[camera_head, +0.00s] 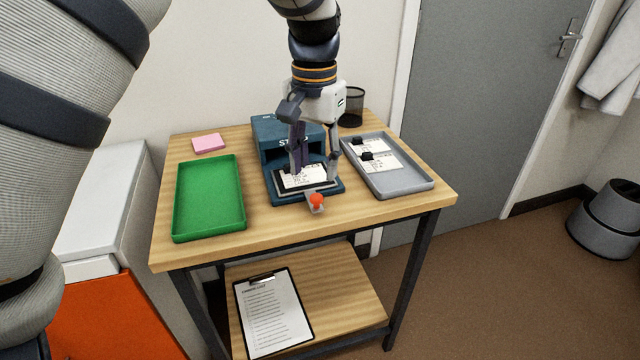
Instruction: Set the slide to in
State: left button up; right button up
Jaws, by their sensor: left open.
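A dark teal device (268,130) with white lettering, partly hidden by my gripper, stands in the middle of the wooden table. Its slide (284,199) sticks out at the front, with a white printed card (290,183) lying on it. An orange-red knob (316,200) on a light bracket is at the slide's front edge. My left gripper (314,172) points down over the slide, its fingers spread apart at the card, behind the knob. Whether the fingertips touch the card I cannot tell. My right gripper is not in view.
An empty green tray (179,205) lies left of the device, and a grey tray (413,187) with cards and dark clips lies right. A pink pad (208,142) and a black mesh cup (353,110) are at the back. The table front is clear. A clipboard (272,312) lies on the lower shelf.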

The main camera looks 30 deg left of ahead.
aim_at(316, 196)
pick_arm(q)
notch_tip(316, 196, down, 6)
jog(key=shift+w+f, duration=0.1)
jog(key=shift+f, duration=0.15)
grip_shut()
